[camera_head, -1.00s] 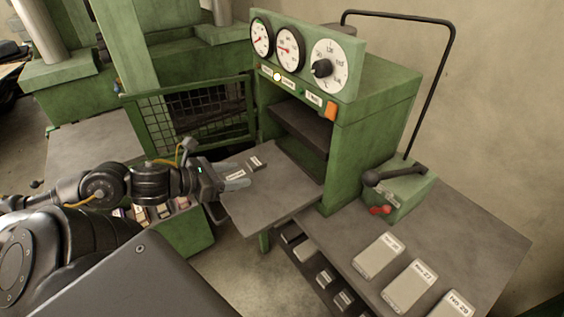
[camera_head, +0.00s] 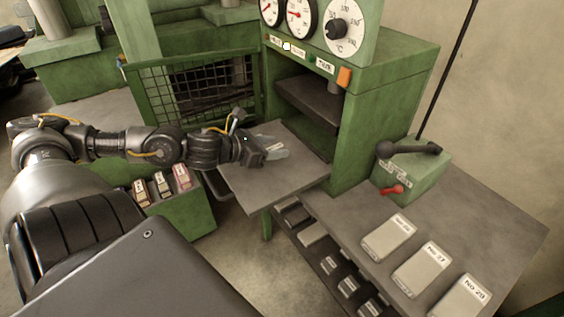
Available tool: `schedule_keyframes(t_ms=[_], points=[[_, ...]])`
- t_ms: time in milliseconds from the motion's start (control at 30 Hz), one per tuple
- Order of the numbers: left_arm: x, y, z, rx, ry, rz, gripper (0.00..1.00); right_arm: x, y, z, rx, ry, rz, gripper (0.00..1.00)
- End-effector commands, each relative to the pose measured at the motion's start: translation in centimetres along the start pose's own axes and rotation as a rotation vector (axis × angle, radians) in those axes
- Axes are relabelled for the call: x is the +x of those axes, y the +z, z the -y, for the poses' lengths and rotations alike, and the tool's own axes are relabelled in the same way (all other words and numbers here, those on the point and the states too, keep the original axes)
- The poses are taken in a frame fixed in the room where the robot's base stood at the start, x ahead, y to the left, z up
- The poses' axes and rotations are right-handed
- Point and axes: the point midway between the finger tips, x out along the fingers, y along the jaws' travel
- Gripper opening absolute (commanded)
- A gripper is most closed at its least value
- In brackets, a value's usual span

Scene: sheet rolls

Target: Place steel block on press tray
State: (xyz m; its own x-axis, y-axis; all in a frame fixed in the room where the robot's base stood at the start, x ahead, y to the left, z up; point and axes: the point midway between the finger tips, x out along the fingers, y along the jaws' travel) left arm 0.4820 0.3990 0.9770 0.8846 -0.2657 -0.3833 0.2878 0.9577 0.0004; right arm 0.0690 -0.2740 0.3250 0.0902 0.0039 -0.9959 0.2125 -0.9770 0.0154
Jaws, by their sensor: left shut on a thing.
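The press tray (camera_head: 275,189) is a flat grey plate that sticks out from the open mouth of the green press. My left gripper (camera_head: 281,151) is over the far part of the tray, with its pale fingers pointing right toward the press opening. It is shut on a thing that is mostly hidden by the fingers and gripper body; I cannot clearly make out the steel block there. Whether the held thing touches the tray is hard to tell. My right gripper is out of view.
The green press (camera_head: 385,85) stands behind the tray. A lever box (camera_head: 412,172) with a red handle is to its right. Labelled blocks (camera_head: 421,270) lie on the right bench, and smaller ones on a shelf below. A mesh guard (camera_head: 205,90) stands behind my left arm.

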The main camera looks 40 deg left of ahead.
Motion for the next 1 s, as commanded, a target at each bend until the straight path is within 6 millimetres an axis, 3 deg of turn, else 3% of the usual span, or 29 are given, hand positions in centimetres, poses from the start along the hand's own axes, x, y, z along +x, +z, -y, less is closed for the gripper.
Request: schedule_keyframes(t_ms=[400, 733, 1000], points=[[3.5, -1.6, -0.5, -0.005, 0.003, 0.007, 0.12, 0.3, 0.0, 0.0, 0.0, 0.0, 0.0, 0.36], [4.7, -2.2, -0.4, -0.005, -0.001, 0.006, 0.12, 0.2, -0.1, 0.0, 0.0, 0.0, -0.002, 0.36], [5.7, -4.9, -0.4, -0.003, -0.001, 0.004, 0.12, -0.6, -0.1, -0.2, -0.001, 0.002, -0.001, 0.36]])
